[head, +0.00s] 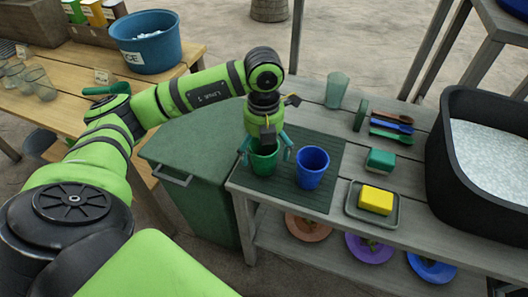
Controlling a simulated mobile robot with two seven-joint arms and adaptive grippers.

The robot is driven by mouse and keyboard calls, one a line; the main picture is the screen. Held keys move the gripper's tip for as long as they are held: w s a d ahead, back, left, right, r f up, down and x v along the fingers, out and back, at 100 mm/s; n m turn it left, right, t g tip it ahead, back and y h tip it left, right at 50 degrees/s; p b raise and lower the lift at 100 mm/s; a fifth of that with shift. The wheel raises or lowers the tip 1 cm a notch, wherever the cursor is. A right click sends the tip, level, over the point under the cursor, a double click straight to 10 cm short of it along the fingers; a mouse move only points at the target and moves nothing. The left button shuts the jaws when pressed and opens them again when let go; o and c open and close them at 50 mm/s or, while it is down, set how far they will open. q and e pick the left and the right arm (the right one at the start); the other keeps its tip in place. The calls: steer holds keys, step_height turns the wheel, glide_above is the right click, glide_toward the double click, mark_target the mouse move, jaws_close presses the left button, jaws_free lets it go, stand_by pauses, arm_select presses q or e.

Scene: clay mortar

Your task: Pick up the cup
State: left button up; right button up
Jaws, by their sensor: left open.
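A green cup (263,164) stands on a dark green ribbed mat (325,200) at the left end of the grey wooden table. My left gripper (265,155) points down over this cup, its teal fingers spread to either side of the rim. The fingers are open; I cannot tell whether they touch the cup. The gripper hides the cup's back and part of its opening. A blue cup (312,167) stands upright on the mat just right of the green one. My right gripper is not in view.
A yellow sponge (376,199) lies on a grey tray (371,217) right of the mat. A green-white block (380,160), coloured spoons (392,129) and a clear green glass (337,90) stand or lie behind. A black basin (440,170) is at right, a green bin (205,205) at left.

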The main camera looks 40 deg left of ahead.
arm_select(q)
steer(key=c, duration=1.2)
